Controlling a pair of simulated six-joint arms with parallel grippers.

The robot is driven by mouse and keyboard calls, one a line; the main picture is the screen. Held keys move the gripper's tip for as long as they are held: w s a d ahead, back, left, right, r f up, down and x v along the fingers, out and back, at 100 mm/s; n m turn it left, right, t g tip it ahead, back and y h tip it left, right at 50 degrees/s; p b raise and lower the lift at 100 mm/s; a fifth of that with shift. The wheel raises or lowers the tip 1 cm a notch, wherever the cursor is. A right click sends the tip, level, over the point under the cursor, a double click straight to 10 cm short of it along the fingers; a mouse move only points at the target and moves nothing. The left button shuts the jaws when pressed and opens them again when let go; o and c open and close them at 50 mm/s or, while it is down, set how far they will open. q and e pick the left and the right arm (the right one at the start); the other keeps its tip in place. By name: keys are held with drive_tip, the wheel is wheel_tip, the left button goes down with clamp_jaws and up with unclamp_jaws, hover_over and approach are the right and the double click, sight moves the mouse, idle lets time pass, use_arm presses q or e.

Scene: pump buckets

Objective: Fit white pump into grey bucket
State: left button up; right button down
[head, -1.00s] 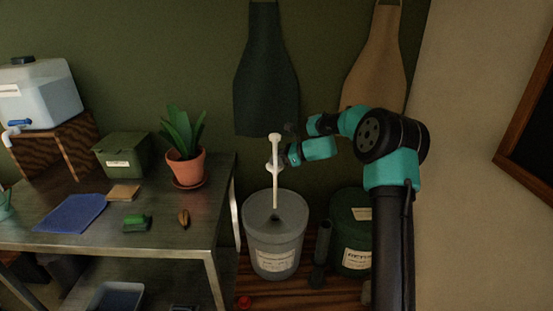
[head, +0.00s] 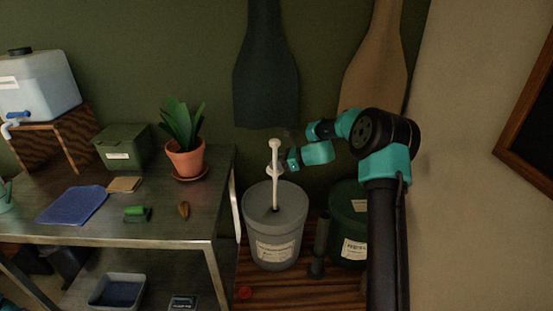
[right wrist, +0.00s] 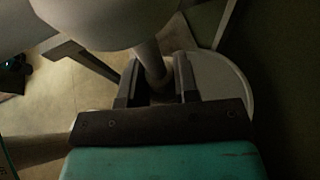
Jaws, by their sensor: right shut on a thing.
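The white pump (head: 275,172) stands nearly upright above the grey bucket (head: 275,250) in the head view. Its lower end meets the dark opening in the bucket's top; I cannot tell how far inside it is. My right gripper (head: 281,168) is shut on the pump's upper part, coming from the right. In the right wrist view, the pump's pale shaft (right wrist: 150,62) is between the fingers (right wrist: 157,85). The pump's broad pale part fills the top left there and hides part of the view. My left gripper is not in view.
A dark green bucket (head: 349,222) stands right of the grey one, with a dark upright tube (head: 320,245) between them. A metal table (head: 150,228) with a potted plant (head: 185,155) is on the left. Two aprons hang behind.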

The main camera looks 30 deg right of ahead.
drive_tip(key=shift+f, duration=9.55)
drive_tip(key=shift+f, duration=0.4)
drive_tip(key=c, duration=0.8)
unclamp_jaws()
drive_tip(key=shift+d, duration=0.1)
drive_tip(key=v, duration=1.7)
drive_tip(key=shift+s, duration=0.15)
